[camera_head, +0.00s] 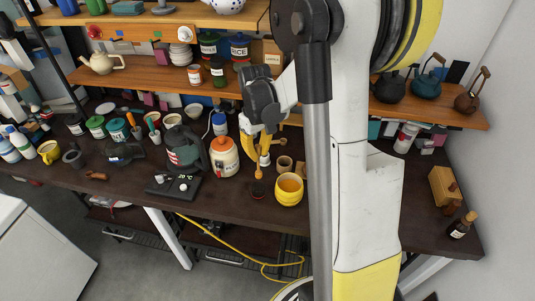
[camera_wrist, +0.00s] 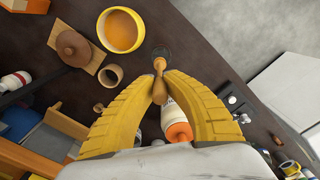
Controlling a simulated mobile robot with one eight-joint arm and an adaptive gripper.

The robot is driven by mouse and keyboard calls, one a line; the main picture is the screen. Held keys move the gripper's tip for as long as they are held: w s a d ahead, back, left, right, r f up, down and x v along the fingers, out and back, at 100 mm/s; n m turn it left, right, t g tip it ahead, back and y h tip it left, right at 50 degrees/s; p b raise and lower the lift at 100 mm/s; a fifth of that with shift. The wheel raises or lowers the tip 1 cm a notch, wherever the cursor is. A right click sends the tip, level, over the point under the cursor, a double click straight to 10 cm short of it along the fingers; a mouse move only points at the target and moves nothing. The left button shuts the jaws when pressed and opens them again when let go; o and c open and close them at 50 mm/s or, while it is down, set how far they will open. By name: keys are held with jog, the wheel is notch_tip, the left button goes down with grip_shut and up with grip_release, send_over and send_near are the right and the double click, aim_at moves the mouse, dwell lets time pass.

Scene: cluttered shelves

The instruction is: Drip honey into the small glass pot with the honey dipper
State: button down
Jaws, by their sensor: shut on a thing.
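My gripper (camera_head: 263,160) has its yellow fingers pointing down over the table, and they also show in the wrist view (camera_wrist: 160,76). They are shut on the wooden honey dipper (camera_wrist: 158,92), whose head (camera_head: 258,173) points down. The small glass pot (camera_head: 258,190) is dark and round, directly below the dipper's head; its rim shows behind the head in the wrist view (camera_wrist: 168,53). The dipper's head seems to be above the pot or at its mouth; I cannot tell which. A yellow honey pot (camera_head: 289,194) with amber honey stands open just right of the small pot.
A small wooden cup (camera_head: 284,164) stands behind the honey pot. A brown lid (camera_wrist: 70,42) lies on a wooden board. A white flour jar with an orange lid (camera_head: 224,158) and a kettle (camera_head: 184,150) stand left. The table's front edge is close; the table right of the honey pot is partly hidden by my arm.

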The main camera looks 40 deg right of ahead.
jog(key=shift+w+a, duration=0.15)
jog(key=shift+a, duration=0.05)
jog(key=shift+f, duration=0.1)
jog(key=shift+f+b, duration=1.4)
jog(key=shift+f, duration=0.05)
dwell(6.2)
